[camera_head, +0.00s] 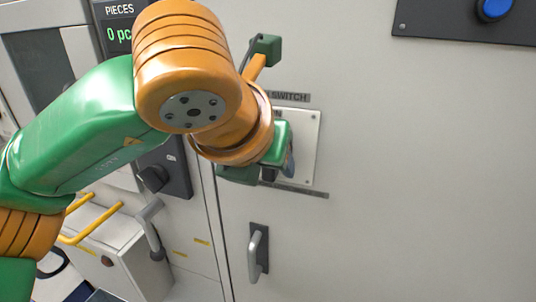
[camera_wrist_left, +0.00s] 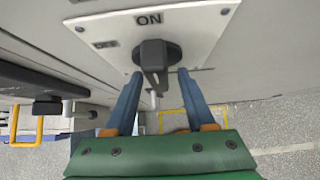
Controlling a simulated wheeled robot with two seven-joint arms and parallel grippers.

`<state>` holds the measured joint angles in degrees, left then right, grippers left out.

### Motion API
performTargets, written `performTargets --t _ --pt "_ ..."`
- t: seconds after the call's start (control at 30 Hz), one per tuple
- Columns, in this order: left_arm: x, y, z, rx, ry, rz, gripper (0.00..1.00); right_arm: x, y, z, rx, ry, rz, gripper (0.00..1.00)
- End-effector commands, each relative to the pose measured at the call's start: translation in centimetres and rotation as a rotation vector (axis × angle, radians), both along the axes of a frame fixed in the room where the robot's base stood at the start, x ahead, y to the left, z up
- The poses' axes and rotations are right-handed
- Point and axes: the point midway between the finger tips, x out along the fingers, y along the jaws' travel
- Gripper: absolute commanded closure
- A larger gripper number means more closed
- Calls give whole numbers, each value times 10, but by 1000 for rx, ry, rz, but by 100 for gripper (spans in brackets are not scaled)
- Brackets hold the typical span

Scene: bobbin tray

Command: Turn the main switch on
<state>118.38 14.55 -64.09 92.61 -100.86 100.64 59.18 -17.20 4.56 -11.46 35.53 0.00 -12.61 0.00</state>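The main switch is a dark knob (camera_wrist_left: 154,58) on a pale plate (camera_wrist_left: 210,28) marked "ON" above the knob in the left wrist view. A smaller mark at the knob's left is too blurred to read. My left gripper (camera_wrist_left: 159,74) is open, with its blue fingertips on either side of the knob and gaps showing. The knob's set position is hard to tell. In the head view the plate (camera_head: 311,150) shows on the cabinet front, under a label ending in "SWITCH". My left gripper (camera_head: 289,160) and wrist cover the knob there. My right gripper is in neither view.
A grey door handle (camera_head: 258,252) sits below the switch. A blue button (camera_head: 494,8) on a dark panel is at the upper right. Yellow rails (camera_head: 90,220) and a grey lever (camera_head: 150,228) are at the lower left. The cabinet front right of the plate is clear.

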Motion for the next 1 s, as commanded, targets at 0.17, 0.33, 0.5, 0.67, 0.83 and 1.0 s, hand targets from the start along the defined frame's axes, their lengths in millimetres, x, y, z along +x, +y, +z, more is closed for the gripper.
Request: performTargets --t 0.17,0.33,0.5,0.67,0.83,1.0 --pt "0 0 2 -3 -3 1 45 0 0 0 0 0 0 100" --pt "-19 5 20 -4 -7 1 45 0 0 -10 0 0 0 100" --pt "-40 12 44 -2 -4 1 45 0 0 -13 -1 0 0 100" --pt "-46 14 51 -1 -1 -1 45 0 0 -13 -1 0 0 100" --pt "-46 14 51 -1 0 -1 45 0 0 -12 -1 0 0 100" --pt "-46 14 51 -1 0 0 45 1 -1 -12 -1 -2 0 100"
